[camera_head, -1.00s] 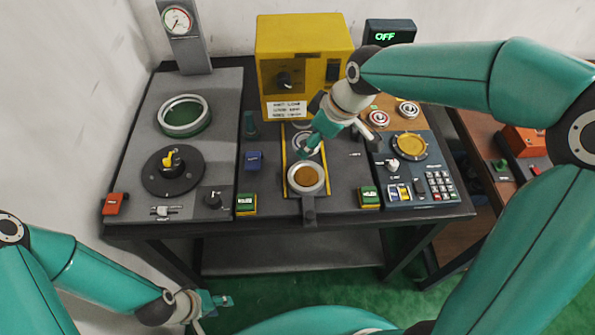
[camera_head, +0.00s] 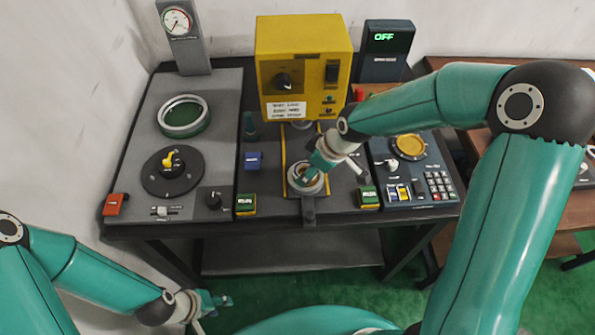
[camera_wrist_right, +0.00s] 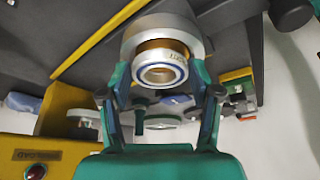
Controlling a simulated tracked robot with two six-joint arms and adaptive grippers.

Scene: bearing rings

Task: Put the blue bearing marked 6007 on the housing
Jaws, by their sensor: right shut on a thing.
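The housing (camera_head: 321,187) is a round grey ring with a brass-coloured inside, on the front of the yellow-edged slide. My right gripper (camera_head: 308,175) is over it and hides much of it. In the right wrist view my right gripper (camera_wrist_right: 160,74) is shut on a bearing with a blue ring (camera_wrist_right: 160,68). The bearing lies in line with the housing (camera_wrist_right: 165,25), overlapping its opening. I cannot tell whether it is above or partly in it; its marking is unreadable. My left gripper (camera_head: 215,301) hangs empty below the table's front edge; its jaws are unclear.
A yellow machine (camera_head: 303,70) stands behind the slide. A black turntable (camera_head: 172,171) and grey ring (camera_head: 183,116) are at left, a keypad panel (camera_head: 412,168) at right. A display (camera_head: 385,50) reads OFF.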

